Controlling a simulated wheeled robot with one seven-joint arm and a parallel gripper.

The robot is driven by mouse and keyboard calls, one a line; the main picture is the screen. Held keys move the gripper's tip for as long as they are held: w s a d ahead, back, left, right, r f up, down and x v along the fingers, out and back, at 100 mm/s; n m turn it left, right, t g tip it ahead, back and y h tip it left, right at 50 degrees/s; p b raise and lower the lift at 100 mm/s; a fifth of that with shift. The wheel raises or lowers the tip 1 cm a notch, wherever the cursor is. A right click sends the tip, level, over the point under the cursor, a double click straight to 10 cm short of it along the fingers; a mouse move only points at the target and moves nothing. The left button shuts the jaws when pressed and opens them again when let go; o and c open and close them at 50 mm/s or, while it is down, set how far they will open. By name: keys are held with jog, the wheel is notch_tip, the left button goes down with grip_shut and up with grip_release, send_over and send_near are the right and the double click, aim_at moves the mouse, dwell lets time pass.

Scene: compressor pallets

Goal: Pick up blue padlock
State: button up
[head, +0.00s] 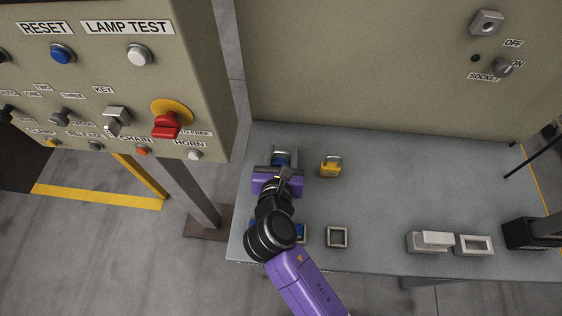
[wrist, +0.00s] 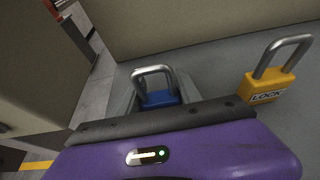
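The blue padlock (head: 283,159) with a grey metal shackle is at the left end of the grey table, just beyond my gripper (head: 280,170). In the wrist view the blue padlock (wrist: 161,98) stands upright straight ahead of the purple gripper body, whose dark front edge hides its lower part. Grey edges show on both sides of it; I cannot tell whether they are fingers or a holder. The fingertips are not clearly visible, so the grip is unclear. A yellow padlock (head: 330,168) stands to the right; it also shows in the wrist view (wrist: 267,88).
A square grey frame (head: 337,237) sits near the table's front edge, with a small blue item (head: 301,233) partly behind my arm. Grey blocks (head: 430,242) stand front right. A control panel (head: 110,80) rises at left, and a beige wall (head: 380,70) stands behind. The table's middle is clear.

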grip_shut()
jog(key=shift+r, duration=0.15)
notch_tip(320, 180, up, 20)
jog(key=p, duration=0.1)
jog(key=shift+p, duration=0.4)
